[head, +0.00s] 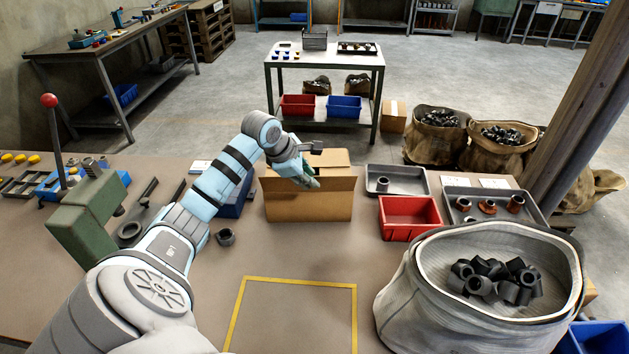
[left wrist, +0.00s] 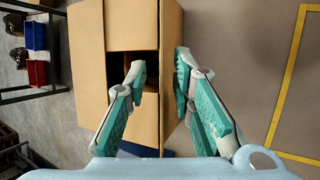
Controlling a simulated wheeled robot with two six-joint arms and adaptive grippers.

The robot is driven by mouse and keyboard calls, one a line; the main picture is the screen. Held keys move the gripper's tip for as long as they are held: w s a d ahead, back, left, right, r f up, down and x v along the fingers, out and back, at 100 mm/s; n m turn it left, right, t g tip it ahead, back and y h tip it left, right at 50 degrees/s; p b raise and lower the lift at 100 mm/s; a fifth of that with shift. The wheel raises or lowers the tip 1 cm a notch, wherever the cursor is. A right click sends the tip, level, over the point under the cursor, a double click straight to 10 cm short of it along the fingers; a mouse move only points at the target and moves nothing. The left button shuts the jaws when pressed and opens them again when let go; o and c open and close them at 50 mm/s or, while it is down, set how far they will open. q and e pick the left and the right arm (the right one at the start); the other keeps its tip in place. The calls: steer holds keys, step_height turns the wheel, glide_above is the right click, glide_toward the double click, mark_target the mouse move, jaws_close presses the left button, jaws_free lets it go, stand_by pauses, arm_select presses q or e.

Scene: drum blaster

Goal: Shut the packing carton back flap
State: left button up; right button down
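The packing carton (head: 308,205) is an open brown cardboard box on the workbench. Its back flap (head: 330,157) spreads outward at the far side, and shows as the left panel in the left wrist view (left wrist: 86,70). A side flap (left wrist: 130,25) lies folded in over part of the opening; the rest of the opening is dark. My left gripper (head: 312,182) is at the carton's near top edge. In the left wrist view its fingers (left wrist: 159,68) are apart, one over the opening and one outside the near wall. I cannot tell whether they touch cardboard. My right gripper is not in view.
A red bin (head: 410,218) and grey trays (head: 396,180) stand right of the carton. A large sack of black parts (head: 480,290) fills the front right. A green lever press (head: 88,215) stands left. The yellow-taped square (head: 292,318) is clear.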

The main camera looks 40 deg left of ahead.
arm_select(q)
steer(key=shift+x, duration=1.95)
jaws_close()
